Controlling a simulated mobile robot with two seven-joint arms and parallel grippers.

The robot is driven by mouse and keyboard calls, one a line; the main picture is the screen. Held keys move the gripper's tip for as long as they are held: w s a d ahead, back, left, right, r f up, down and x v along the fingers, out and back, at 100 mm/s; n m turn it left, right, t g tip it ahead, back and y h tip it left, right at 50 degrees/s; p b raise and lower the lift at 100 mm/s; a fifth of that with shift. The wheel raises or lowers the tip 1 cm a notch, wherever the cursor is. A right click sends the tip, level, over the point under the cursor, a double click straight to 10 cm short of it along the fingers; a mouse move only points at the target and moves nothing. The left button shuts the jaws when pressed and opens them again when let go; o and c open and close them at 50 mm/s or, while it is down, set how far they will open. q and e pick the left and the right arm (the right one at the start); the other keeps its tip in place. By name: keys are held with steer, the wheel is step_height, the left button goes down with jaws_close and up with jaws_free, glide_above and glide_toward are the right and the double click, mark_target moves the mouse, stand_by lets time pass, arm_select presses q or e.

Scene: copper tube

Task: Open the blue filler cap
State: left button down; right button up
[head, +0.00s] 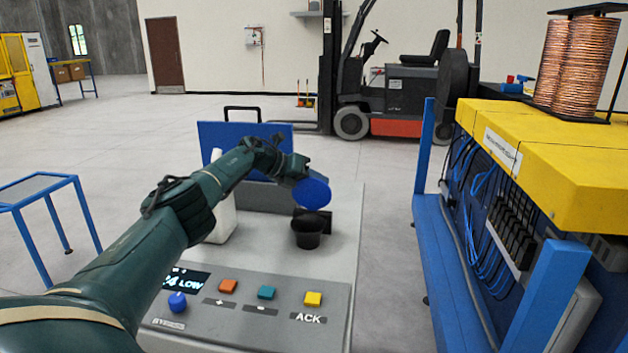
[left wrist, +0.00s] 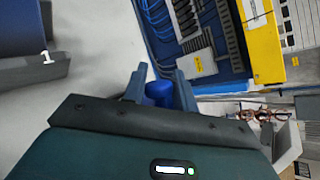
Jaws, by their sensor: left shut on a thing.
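The blue filler cap (head: 312,194) is a round disc that stands tilted up, its flat face toward me, above and behind the black filler neck (head: 307,235). The neck's mouth is uncovered, and a dark piece that looks like a hinge sits between the two. My left gripper (head: 298,172) comes from behind the cap and is shut on it; its fingers are mostly hidden in the head view. In the left wrist view a blue part of the cap (left wrist: 160,93) sits between the two fingers. My right gripper is not in view.
A grey console with a blue knob (head: 177,302) and orange, teal and yellow (head: 313,299) buttons lies in front. A white container (head: 222,222) stands partly behind my arm. A blue panel (head: 210,135) rises behind. A blue and yellow machine (head: 560,150) stands at the right.

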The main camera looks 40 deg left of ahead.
arm_select(q)
steer(key=c, duration=1.1)
jaws_free()
steer(key=shift+a+f, duration=0.15)
steer(key=shift+f, duration=0.35)
